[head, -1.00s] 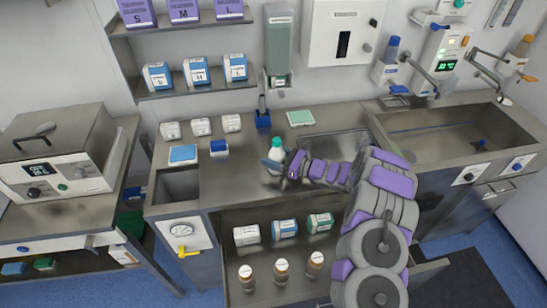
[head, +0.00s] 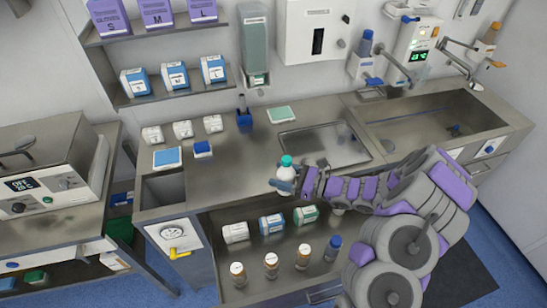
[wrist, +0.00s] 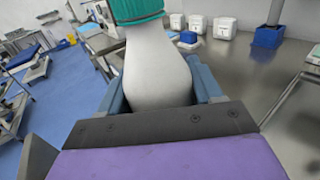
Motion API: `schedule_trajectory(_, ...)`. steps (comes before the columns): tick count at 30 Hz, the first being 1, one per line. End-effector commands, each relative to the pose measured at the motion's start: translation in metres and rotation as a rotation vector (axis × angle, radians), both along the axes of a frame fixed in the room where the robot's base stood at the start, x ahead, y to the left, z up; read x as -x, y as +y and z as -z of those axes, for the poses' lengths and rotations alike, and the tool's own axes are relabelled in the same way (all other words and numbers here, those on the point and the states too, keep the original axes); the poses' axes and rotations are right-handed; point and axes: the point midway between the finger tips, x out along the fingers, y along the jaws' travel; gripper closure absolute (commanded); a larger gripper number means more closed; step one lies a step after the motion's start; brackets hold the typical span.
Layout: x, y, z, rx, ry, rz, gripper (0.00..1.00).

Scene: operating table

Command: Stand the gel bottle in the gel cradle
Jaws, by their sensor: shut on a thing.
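The gel bottle (head: 287,172) is white with a teal cap and stands roughly upright in my gripper (head: 284,186). In the head view it shows near the front edge of the steel counter. In the wrist view the bottle (wrist: 158,68) fills the middle, with the blue fingers of my gripper (wrist: 160,92) on both sides of it. The bottle's base is hidden. I cannot tell for sure which thing is the gel cradle. A blue holder (head: 244,121) with a thin upright piece stands at the back of the counter, and a small blue-and-white block (head: 202,149) lies nearer.
A shallow steel tray (head: 310,150) lies right of the bottle, with a sink (head: 430,120) beyond. White boxes (head: 183,130), a blue pad (head: 167,158) and a green pad (head: 282,114) line the counter. Jars and packs fill the shelf below. The middle-left counter is clear.

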Motion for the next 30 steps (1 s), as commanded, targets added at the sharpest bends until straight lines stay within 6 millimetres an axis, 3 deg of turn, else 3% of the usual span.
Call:
schedule_trajectory(5, -0.011, -0.033, -0.024, 0.001, -0.009, 0.074, 0.81)
schedule_trajectory(12, -0.036, -0.096, -0.069, 0.001, -0.006, 0.229, 0.81)
schedule_trajectory(15, -0.041, -0.112, -0.078, 0.000, -0.002, 0.268, 0.81)
schedule_trajectory(22, -0.048, -0.117, -0.094, -0.005, -0.002, 0.384, 0.81)
schedule_trajectory(30, -0.049, -0.118, -0.093, -0.006, 0.007, 0.627, 0.81)
